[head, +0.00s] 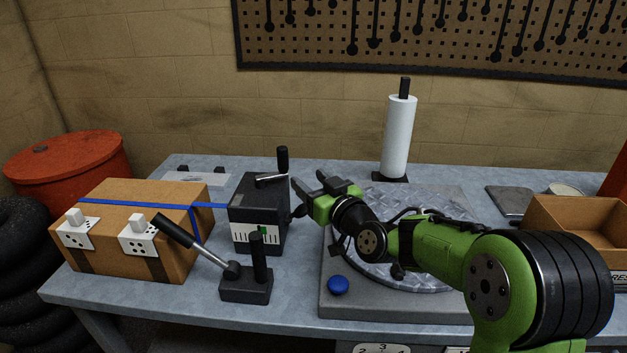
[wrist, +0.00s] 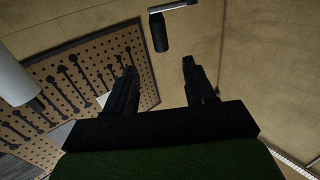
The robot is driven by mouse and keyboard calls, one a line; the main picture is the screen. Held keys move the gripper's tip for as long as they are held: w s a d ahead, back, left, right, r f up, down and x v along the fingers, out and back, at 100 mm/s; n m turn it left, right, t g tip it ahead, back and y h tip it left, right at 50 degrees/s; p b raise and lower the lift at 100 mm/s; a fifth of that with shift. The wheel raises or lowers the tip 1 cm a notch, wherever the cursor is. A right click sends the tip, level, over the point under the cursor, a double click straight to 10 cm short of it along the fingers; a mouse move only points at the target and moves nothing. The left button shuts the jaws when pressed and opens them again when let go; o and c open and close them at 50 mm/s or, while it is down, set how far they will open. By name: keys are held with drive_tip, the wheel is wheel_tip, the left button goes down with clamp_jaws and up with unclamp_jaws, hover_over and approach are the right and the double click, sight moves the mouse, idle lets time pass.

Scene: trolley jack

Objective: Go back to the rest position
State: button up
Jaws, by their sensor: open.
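My gripper (head: 313,187) is in the middle of the head view, pointing left, at the right of the black box with a crank (head: 258,220). In the wrist view my gripper (wrist: 160,82) has its two dark fingers well apart, with nothing between them. A crank handle with a black grip (head: 282,159) rises from the box top. A black grip on a metal bar (wrist: 159,32), likely this handle, hangs into the top of the wrist view, beyond the fingertips. In the head view the gripper and the handle look apart. My green arm hides part of the round metal plate (head: 365,262).
A cardboard box (head: 130,195) with a blue strap stands left. A lever block (head: 245,286) is at the front. A paper roll (head: 398,138) stands behind, also in the wrist view (wrist: 14,80). A blue knob (head: 338,285) and an open carton (head: 575,238) flank my arm.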

drive_tip(key=s+d+f+m+g+h, duration=0.25)
drive_tip(key=s+d, duration=0.35)
drive_tip(key=s, duration=0.6)
drive_tip(key=s+d+f+m+g+h+p, duration=0.15)
drive_tip(key=s+d+g+h, duration=0.35)
drive_tip(key=s, duration=0.8)
drive_tip(key=s+d+f+m+g+h+b, duration=0.1)
drive_tip(key=s+d+f+m+g+h, duration=0.15)
drive_tip(key=s+d, duration=0.7)
wheel_tip(320, 180, up, 17)
drive_tip(key=s+a+p, duration=0.2)
drive_tip(key=p, duration=1.5)
drive_tip(key=shift+a+f+t, duration=0.15)
drive_tip(key=shift+a+t, duration=0.15)
drive_tip(key=shift+a, duration=0.1)
